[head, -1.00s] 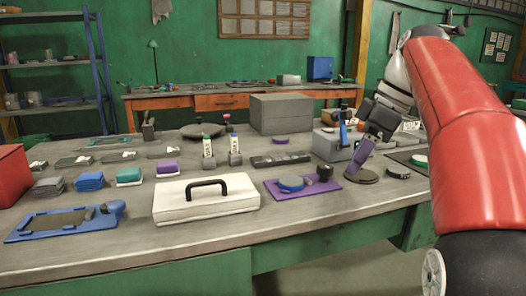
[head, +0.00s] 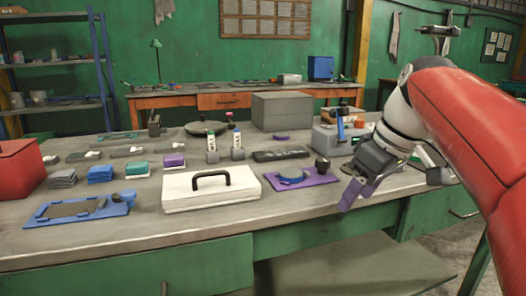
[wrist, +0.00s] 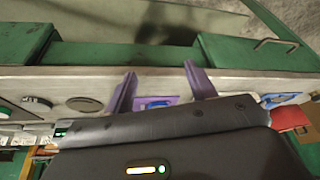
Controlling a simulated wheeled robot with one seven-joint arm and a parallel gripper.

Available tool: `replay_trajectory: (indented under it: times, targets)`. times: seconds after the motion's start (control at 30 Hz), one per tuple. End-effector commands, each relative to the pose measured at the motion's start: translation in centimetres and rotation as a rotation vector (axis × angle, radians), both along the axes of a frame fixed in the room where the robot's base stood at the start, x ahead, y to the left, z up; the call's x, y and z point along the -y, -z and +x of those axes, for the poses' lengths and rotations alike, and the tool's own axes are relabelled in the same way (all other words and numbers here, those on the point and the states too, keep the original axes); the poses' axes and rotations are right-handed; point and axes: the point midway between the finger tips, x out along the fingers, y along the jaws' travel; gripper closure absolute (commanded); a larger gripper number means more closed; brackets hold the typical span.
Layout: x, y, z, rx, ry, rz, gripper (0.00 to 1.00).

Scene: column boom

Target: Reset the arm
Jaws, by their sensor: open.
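My gripper (head: 350,204) has purple fingers and hangs at the front edge of the workbench (head: 235,222), right of the purple tray (head: 318,176), in the head view. In the wrist view its two fingers (wrist: 160,88) stand well apart, with nothing held between them. The bench edge and part of a purple tray with a blue piece show beyond them. My red arm reaches in from the right and hides the bench's right end.
A white case (head: 180,197) with a black handle, a blue tray (head: 125,197), a red box (head: 18,168) and a grey box (head: 280,110) stand on the bench. Several small blocks and tools lie between them. Open floor shows in front, with green drawers (head: 130,270) below the top.

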Motion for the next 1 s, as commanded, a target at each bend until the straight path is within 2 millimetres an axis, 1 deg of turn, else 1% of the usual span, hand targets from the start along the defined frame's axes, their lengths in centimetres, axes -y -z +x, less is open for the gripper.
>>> replay_trajectory:
  times: [0.03,0.07,0.17,0.2,0.27,0.3,0.4,0.5,0.53,0.6,0.7,1.0]
  targets:
    - [-0.4,1.0,-1.3,0.000,0.052,-0.002,0.44]
    - [-0.5,1.8,-2.1,0.000,0.090,-0.002,0.44]
    - [-1.1,4.9,-4.9,0.010,0.235,-0.007,0.44]
    - [-1.2,6.4,-6.2,0.018,0.294,-0.010,0.44]
    - [-1.5,8.8,-8.0,0.030,0.378,-0.011,0.44]
    - [-1.6,10.4,-9.1,0.042,0.429,-0.011,0.44]
    - [-1.8,14.0,-11.6,0.072,0.539,-0.006,0.44]
    - [-1.8,16.9,-13.4,0.098,0.617,0.000,0.44]
    - [-1.8,17.6,-13.7,0.105,0.634,0.004,0.44]
    - [-1.8,18.8,-14.4,0.116,0.662,0.008,0.44]
    - [-1.7,19.6,-14.8,0.124,0.683,0.012,0.44]
    - [-1.7,19.7,-14.9,0.123,0.686,0.013,0.44]
